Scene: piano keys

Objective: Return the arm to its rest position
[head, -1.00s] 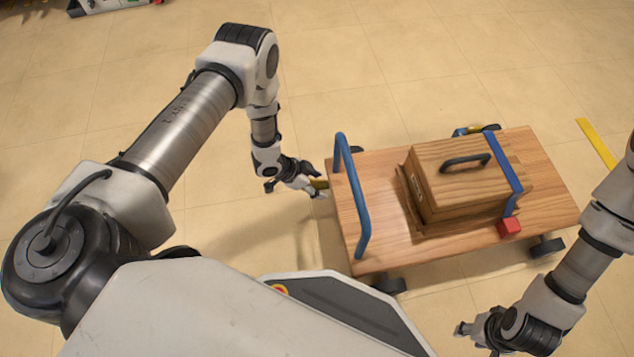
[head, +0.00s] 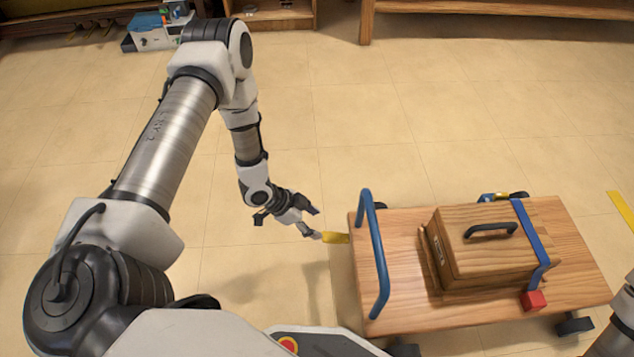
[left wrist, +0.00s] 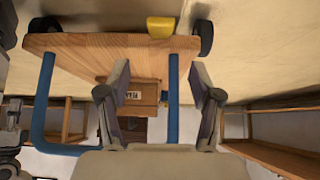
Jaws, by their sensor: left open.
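My left gripper (head: 314,222) is open and empty, just left of the wooden cart (head: 390,318). Its two fingers (left wrist: 160,88) are spread apart in the left wrist view, with the cart (left wrist: 75,47) beyond them. A yellow piece (head: 335,238) lies between the fingertips and the cart's left edge; a yellow piece (left wrist: 161,27) also shows at the cart's edge in the left wrist view. My left arm reaches out from the lower left with its elbow high. Only a bit of my right arm shows at the right edge; its gripper is out of view.
The cart has a blue handle (head: 374,255) and carries a lidded wooden box (head: 490,250) with a blue strap (head: 529,232) and a red block (head: 534,300). A yellow floor strip (head: 622,212) lies at right. Wooden furniture (head: 500,8) stands behind. Floor between is clear.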

